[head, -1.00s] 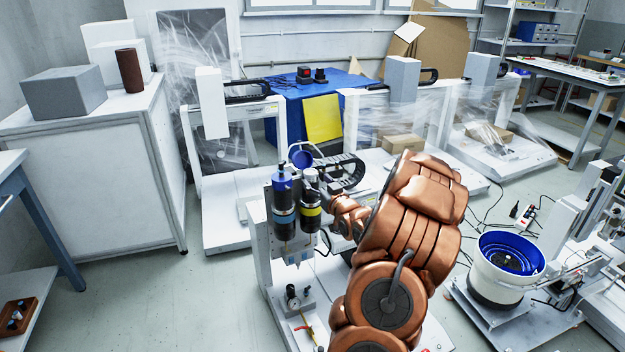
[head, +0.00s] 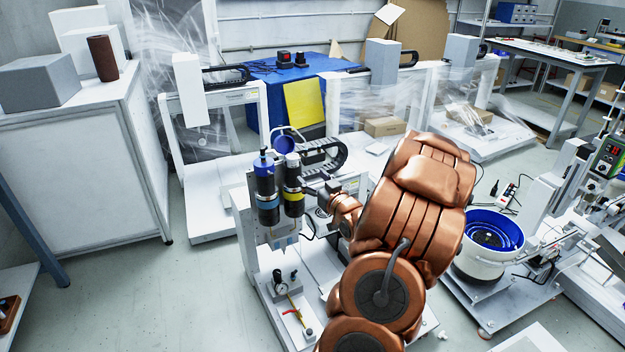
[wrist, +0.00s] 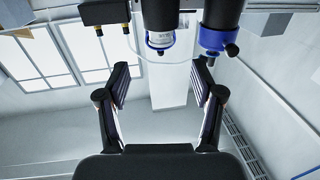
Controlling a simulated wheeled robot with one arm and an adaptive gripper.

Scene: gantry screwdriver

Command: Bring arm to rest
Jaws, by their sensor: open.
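My copper-coloured arm (head: 415,210) rises from the bottom of the head view and is bent toward the gantry screwdriver machine (head: 262,215). The machine carries two dark cylinders, one with a blue top (head: 265,180) and one with a yellow band (head: 293,190). Two dark cylinders with blue collars (wrist: 160,35) hang at the top of that view, beyond the fingers.
A white bowl feeder with a blue inside (head: 490,245) stands right of my arm. A white cabinet (head: 85,165) stands at the left. Other gantry frames (head: 208,215) and a blue-covered table (head: 262,95) are behind. Bare floor (head: 150,300) lies at the lower left.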

